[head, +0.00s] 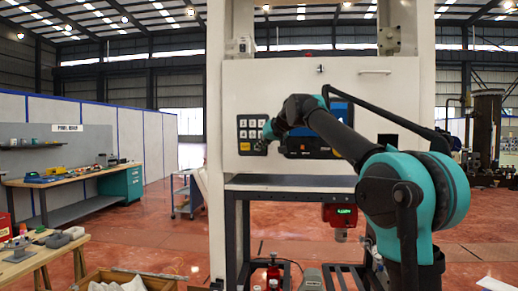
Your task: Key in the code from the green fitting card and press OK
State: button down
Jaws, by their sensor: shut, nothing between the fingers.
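A dark keypad (250,133) with pale keys and a yellow key (244,147) at its lower left is on the front of the white dispenser panel (290,80). My gripper (266,139) is shut and empty at the right edge of the keypad. It hides part of the right-hand keys, and I cannot tell whether it touches them. The key labels are too small to read. A blue screen (341,110) right of the keypad is partly covered by my arm. I cannot make out a green fitting card.
A dark shelf (290,183) juts out below the panel. A red device with a green readout (341,214) hangs beneath it. A workbench (75,176) stands at the left, a wooden table (40,258) at the lower left. Red floor lies open between them.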

jog(key=shift+s, duration=0.85)
jog(key=shift+s+a, duration=0.15)
jog(key=shift+s, duration=2.35)
